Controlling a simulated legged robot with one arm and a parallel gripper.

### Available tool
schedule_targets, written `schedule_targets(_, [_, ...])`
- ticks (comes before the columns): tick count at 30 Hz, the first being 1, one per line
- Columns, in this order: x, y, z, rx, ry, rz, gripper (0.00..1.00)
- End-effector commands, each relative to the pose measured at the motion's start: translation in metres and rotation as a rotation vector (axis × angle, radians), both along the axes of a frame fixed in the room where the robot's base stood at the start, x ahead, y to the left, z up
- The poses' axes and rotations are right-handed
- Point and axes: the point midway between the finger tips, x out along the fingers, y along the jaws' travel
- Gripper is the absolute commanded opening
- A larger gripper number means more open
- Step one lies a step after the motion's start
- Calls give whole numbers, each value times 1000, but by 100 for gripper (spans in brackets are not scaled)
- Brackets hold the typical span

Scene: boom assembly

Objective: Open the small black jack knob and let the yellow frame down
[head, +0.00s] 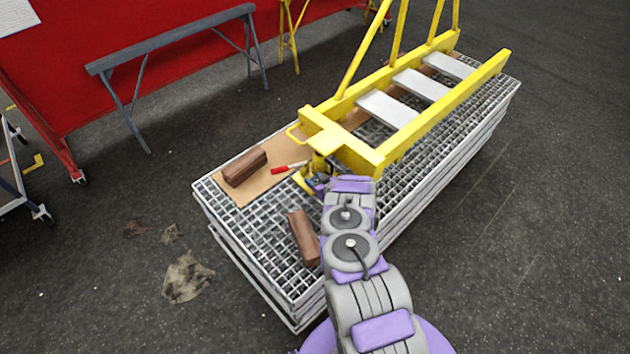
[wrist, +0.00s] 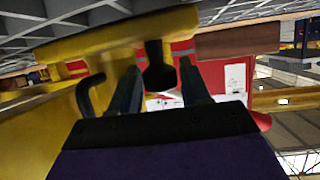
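The yellow frame (head: 350,152) lies along the stacked steel grating, with silver crosspieces between its rails. Its near end stands just beyond my gripper (head: 320,183), where a round yellow part (head: 303,182) shows close to the grating. In the wrist view, the small black jack knob (wrist: 158,68) sits below a yellow part (wrist: 90,44). My gripper (wrist: 160,80) has its two dark fingers apart, one on each side of the knob, with gaps visible. I cannot tell how deep the knob sits between them. In the head view my arm hides the knob.
Brown blocks lie on the grating (head: 215,203), one at the left (head: 246,167) on a tan sheet (head: 262,187), one (head: 304,238) beside my arm. A red-handled tool (head: 285,168) lies near the frame.

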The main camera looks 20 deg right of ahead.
Motion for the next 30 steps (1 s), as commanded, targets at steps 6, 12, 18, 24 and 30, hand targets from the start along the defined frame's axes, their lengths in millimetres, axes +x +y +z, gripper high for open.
schedule_targets(6, [-9, -3, 5, 1, 0, -1, 46])
schedule_targets(12, [-37, -11, 17, 2, 5, -5, 46])
schedule_targets(18, [-74, -23, 35, 4, 1, -6, 46])
schedule_targets(24, [-113, -34, 50, 3, 3, -6, 46])
schedule_targets(30, [-141, -41, 61, 3, 2, -5, 46])
